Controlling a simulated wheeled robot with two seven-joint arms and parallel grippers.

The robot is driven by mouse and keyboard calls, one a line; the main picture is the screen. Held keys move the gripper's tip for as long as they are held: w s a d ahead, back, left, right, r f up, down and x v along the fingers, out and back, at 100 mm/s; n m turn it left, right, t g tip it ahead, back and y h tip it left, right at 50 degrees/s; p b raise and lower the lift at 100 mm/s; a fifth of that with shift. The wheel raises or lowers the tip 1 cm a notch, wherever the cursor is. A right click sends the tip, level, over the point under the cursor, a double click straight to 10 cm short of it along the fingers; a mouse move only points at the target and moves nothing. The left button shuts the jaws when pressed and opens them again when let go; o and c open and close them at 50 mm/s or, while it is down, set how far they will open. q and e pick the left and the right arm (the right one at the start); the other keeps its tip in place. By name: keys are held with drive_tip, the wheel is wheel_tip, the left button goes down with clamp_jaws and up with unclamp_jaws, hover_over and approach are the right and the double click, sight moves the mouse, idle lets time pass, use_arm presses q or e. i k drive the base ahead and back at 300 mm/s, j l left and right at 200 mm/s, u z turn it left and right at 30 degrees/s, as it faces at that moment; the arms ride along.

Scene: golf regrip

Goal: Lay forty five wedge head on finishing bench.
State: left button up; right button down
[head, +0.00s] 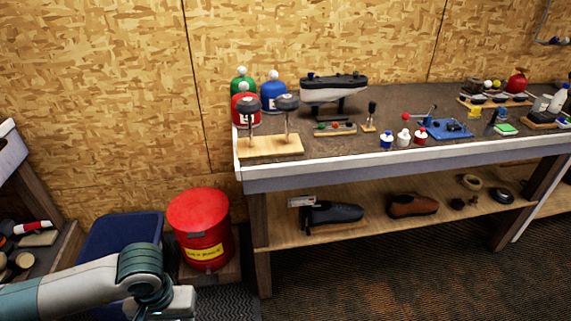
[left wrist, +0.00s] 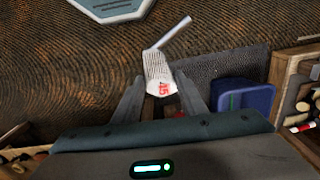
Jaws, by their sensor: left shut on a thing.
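The wedge head (left wrist: 157,66) is pale grey with a red "45" and a thin hosel angled up to the right. My left gripper (left wrist: 161,97) is shut on it, with a dark finger on each side. In the head view my left arm comes in at the bottom left, and its fingers and the wedge head are out of sight. A long bench (head: 390,154) with a white front edge stands along the wall, to the right of my left arm. No label marks it as the finishing bench. My right gripper is in neither view.
The bench top holds bottles, a wooden stand (head: 270,147) and small tools; a narrow strip by its front edge is clear. Shoes lie on its lower shelf (head: 375,232). A red bin (head: 203,222) and a blue tub (head: 118,230) stand left of the bench.

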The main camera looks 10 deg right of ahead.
sight(395, 123)
drive_tip(key=i+l, duration=0.1)
drive_tip(key=l, duration=0.35)
drive_tip(key=i+l, duration=0.15)
drive_tip(key=l, duration=0.25)
drive_tip(key=i+l+u, duration=0.1)
drive_tip(key=l, duration=0.35)
drive_tip(key=i+l, duration=0.15)
drive_tip(key=l, duration=0.3)
drive_tip(key=i+l, duration=0.15)
drive_tip(key=l, duration=0.2)
drive_tip(key=i+l, duration=0.15)
drive_tip(key=l, duration=0.2)
drive_tip(key=i+l, duration=0.1)
drive_tip(key=l, duration=0.25)
drive_tip(key=i+l, duration=0.15)
drive_tip(key=l, duration=0.2)
drive_tip(key=i+l+u, duration=0.1)
drive_tip(key=l, duration=0.25)
drive_tip(key=i+l, duration=0.15)
drive_tip(key=l, duration=0.25)
